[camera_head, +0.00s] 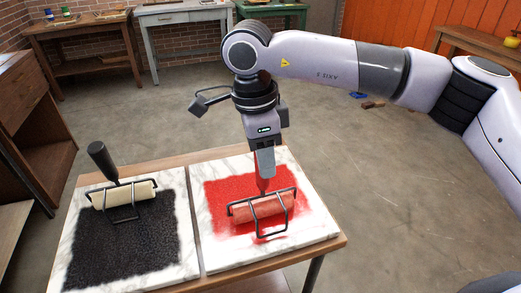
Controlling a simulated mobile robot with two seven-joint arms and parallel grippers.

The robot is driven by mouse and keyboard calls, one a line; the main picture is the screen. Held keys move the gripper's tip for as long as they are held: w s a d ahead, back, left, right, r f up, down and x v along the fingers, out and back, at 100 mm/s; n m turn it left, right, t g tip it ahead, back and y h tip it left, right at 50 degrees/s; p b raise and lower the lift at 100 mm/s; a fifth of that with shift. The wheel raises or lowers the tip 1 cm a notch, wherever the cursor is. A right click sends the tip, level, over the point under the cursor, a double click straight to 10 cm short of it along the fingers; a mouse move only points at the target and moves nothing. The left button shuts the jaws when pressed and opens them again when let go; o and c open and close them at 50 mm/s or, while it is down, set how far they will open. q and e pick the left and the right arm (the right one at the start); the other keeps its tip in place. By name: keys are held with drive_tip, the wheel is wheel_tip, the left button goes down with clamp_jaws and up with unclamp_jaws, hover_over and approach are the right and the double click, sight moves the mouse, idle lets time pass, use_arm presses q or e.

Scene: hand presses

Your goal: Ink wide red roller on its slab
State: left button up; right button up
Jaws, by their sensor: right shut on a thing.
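The wide red roller (264,209) rests on the red ink patch of the right marble slab (318,226), inside its black wire frame. Its handle points up and away, and my right gripper (264,168) is shut on that handle from above. The red ink (222,192) covers the middle of the slab, with bare white marble around it. Whether the roller presses on the ink or just clears it, I cannot tell. My left gripper is not in view.
A cream roller (124,195) with a black handle lies on the left slab (72,246), over a black ink patch. Both slabs sit on a wooden table (335,245). Other benches (175,15) stand along the back wall. The floor to the right is mostly clear.

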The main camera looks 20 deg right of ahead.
drive_tip(key=shift+s+b, duration=0.25)
drive_tip(key=shift+b, duration=0.4)
drive_tip(key=shift+w+p, duration=2.3)
drive_tip(key=shift+w, duration=3.25)
drive_tip(key=s+b, duration=0.3)
drive_tip(key=s, duration=1.2)
drive_tip(key=shift+d, duration=0.1)
